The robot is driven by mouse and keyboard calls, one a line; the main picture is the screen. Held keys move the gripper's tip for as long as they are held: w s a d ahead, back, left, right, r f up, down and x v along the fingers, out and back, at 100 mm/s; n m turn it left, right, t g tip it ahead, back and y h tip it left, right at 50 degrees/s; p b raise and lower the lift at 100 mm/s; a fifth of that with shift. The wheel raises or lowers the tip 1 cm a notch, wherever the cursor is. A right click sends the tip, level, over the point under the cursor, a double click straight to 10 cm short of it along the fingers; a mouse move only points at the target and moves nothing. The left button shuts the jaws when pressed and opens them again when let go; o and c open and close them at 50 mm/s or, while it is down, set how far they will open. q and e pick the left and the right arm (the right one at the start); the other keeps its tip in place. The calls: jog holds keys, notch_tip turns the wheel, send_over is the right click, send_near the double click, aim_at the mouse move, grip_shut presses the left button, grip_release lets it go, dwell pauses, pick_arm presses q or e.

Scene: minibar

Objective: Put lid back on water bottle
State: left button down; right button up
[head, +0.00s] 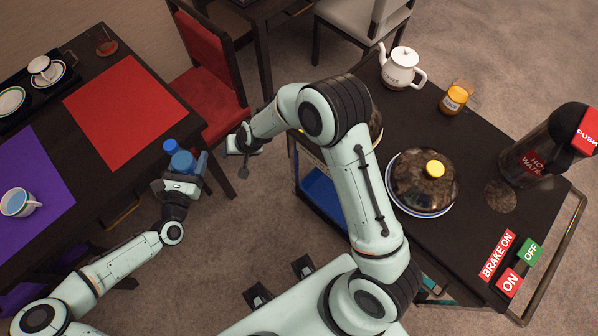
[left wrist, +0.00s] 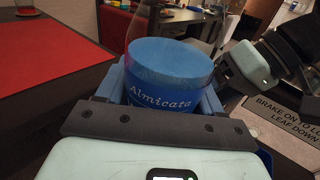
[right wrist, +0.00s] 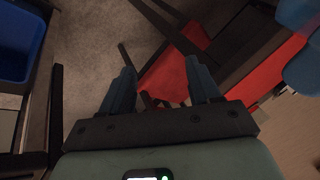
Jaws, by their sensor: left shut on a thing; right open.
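My left gripper (head: 187,168) is shut on the water bottle (head: 181,160), beside the table's right edge. In the left wrist view the bottle (left wrist: 160,88) sits between the fingers, with a blue band lettered "Almicata", a lighter blue area above it and a clear outline higher up. A small blue round part (head: 170,146) shows next to it in the head view; I cannot tell whether it is the lid. My right gripper (head: 240,148) is open and empty, right of the bottle. In the right wrist view its fingers (right wrist: 160,88) are apart, with blue shapes at the upper right.
The dark table carries a red mat (head: 124,108), a purple mat (head: 40,165) and a cup (head: 18,202). A red chair (head: 213,85) stands behind my right gripper. The trolley (head: 470,160) at right holds a kettle (head: 401,68), a covered plate and a hot-water flask (head: 540,145).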

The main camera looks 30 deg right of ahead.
jog(key=s+d+f+g, duration=0.2)
jog(key=s+f, duration=0.5)
jog(key=s, duration=0.2)
jog(key=s+d+f+g, duration=0.1)
jog(key=s+d+f, duration=0.2)
jog(key=s+f, duration=0.5)
pick_arm(q)
jog(key=shift+r, duration=0.1)
pick_arm(e)
jog(key=s+a+f+g, duration=0.1)
jog(key=s+g, duration=0.1)
jog(key=s, duration=1.4)
jog(key=shift+s+a+f+n+g, duration=0.2)
jog(key=shift+a+f+n+g, duration=0.05)
jog(key=shift+f+n+g, duration=0.1)
